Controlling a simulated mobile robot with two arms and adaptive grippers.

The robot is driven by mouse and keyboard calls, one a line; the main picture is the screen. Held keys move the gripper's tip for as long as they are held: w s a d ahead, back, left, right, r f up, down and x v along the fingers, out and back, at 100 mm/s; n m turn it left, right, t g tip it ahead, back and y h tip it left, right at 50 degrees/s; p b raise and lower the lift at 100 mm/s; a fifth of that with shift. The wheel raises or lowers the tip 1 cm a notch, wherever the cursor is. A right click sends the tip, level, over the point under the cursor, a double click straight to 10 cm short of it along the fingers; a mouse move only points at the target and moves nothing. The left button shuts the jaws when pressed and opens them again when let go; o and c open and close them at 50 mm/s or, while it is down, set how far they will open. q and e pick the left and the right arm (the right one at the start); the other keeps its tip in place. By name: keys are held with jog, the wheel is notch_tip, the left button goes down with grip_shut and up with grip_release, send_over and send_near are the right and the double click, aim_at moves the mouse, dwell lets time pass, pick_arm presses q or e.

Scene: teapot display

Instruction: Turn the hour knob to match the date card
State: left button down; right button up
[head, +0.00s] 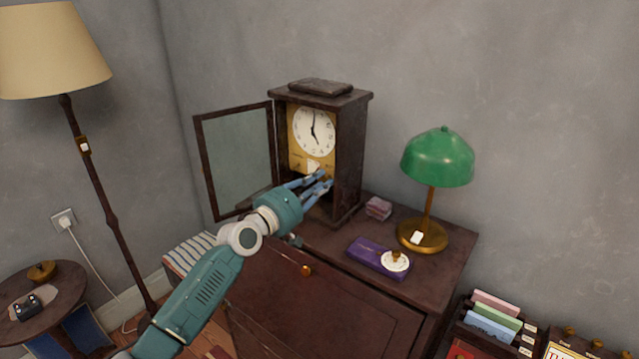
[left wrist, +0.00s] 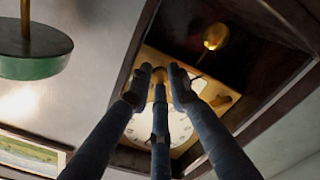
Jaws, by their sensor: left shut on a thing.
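The clock (head: 365,140) is a dark wooden case on a cabinet, with its glass door (head: 238,155) swung open to the left. Its white dial (head: 314,130) has black hands that read about five o'clock. My left gripper (head: 319,180) reaches into the case below the dial. In the left wrist view its three fingers (left wrist: 160,76) close around a small brass knob (left wrist: 159,93) on the gold plate, mostly hidden by them. A second brass knob (left wrist: 222,101) sits to its right. A pale card (head: 313,166) shows just above my fingers; its writing is unreadable. My right gripper is out of view.
A green lamp (head: 438,158), a purple box (head: 372,256) with a round white item (head: 395,261), and a small pink stack (head: 378,208) stand on the cabinet right of the clock. The brass pendulum (left wrist: 212,37) hangs near the fingers.

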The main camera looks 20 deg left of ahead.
pick_arm(q)
jog(key=shift+d+f, duration=0.15)
jog(key=shift+f, duration=0.2)
jog(key=c, duration=1.9)
grip_release()
jog(key=shift+o, duration=1.4)
jog(key=shift+s+r, duration=0.1)
jog(key=shift+r, duration=0.1)
jog(key=v, duration=0.8)
